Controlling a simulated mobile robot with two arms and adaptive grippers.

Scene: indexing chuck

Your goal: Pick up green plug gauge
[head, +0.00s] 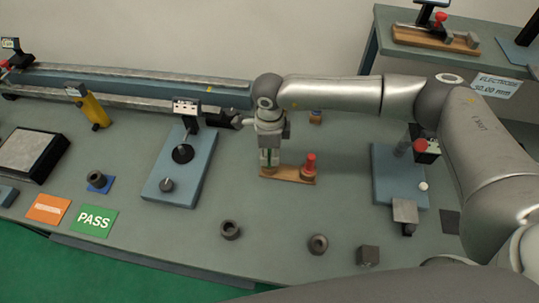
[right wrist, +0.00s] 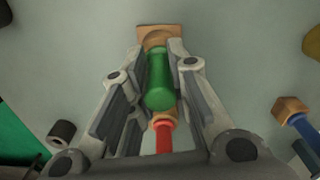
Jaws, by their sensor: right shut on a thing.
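The green plug gauge (right wrist: 159,80) stands between the two fingers of my right gripper (right wrist: 150,88) in the right wrist view. The fingers are shut on its sides. In the head view my right gripper (head: 269,160) points down over the left end of a small wooden stand (head: 292,176), and only a sliver of green shows between the fingers. I cannot tell whether the gauge's lower end is still seated in the stand. A red plug gauge (head: 310,163) stands upright in the stand's right end. My left gripper is not in view.
A blue base with a dial gauge (head: 182,153) stands left of the stand, and another blue fixture (head: 392,178) stands to the right. Dark rings (head: 230,230) lie in front. Orange and green PASS cards (head: 93,220) lie at the left front. A long rail runs behind.

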